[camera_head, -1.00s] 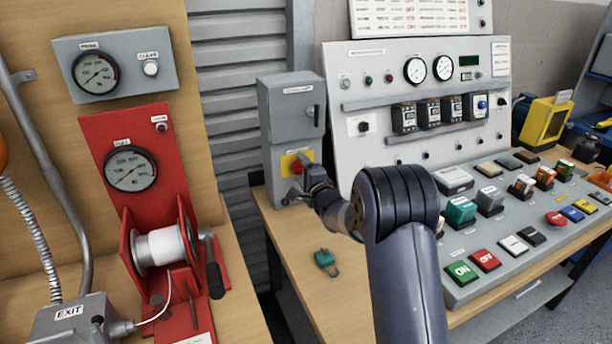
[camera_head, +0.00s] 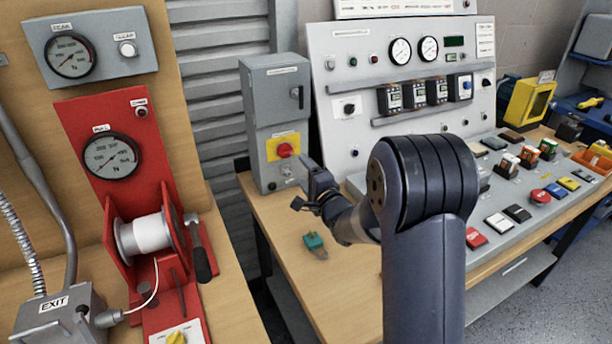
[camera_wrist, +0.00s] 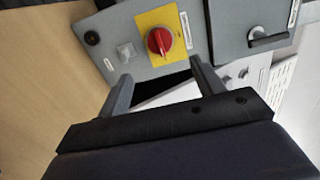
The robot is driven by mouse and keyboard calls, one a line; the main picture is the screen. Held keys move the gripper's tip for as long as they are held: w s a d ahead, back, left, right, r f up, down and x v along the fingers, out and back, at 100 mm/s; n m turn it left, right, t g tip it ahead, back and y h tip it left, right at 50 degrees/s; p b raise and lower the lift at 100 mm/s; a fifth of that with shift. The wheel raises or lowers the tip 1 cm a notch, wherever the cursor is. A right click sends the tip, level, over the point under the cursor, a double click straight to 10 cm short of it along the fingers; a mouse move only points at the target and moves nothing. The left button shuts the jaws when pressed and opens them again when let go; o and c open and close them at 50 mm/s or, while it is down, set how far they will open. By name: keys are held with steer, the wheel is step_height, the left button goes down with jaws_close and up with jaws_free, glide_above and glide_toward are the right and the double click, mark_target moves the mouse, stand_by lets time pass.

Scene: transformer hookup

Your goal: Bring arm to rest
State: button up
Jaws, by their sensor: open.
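My gripper (camera_head: 306,189) is in front of the grey switch box (camera_head: 272,100), a little right of and below its red rotary knob on a yellow plate (camera_head: 285,150). In the wrist view, my gripper (camera_wrist: 160,88) has its two fingers spread apart with nothing between them. The red knob (camera_wrist: 159,41) shows beyond the fingertips, apart from them. My arm (camera_head: 425,190) reaches up from the bottom of the head view and bends toward the box.
A teal padlock (camera_head: 314,241) lies on the wooden bench below my gripper. A control console (camera_head: 400,60) with gauges and buttons stands at the right. A red winch stand (camera_head: 110,150) with a white spool (camera_head: 153,232) is at the left.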

mark_target(288, 153)
steer(key=shift+p+x, duration=0.7)
steer(key=shift+x, duration=4.7)
steer(key=shift+s, duration=0.1)
steer(key=shift+w, duration=0.2)
steer(key=shift+s+n+b, duration=0.15)
steer(key=shift+n+b, duration=0.2)
steer(key=shift+n, duration=0.55)
steer(key=shift+n+b, duration=0.35)
steer(key=shift+n, duration=0.85)
steer(key=n+b, duration=0.1)
steer(key=n, duration=0.4)
steer(key=n+b, duration=0.2)
steer(key=n, duration=0.3)
steer(key=shift+r, duration=0.1)
steer(key=shift+a+r+n+b, duration=0.1)
steer(key=shift+n+b, duration=0.5)
steer(key=shift+n, duration=1.3)
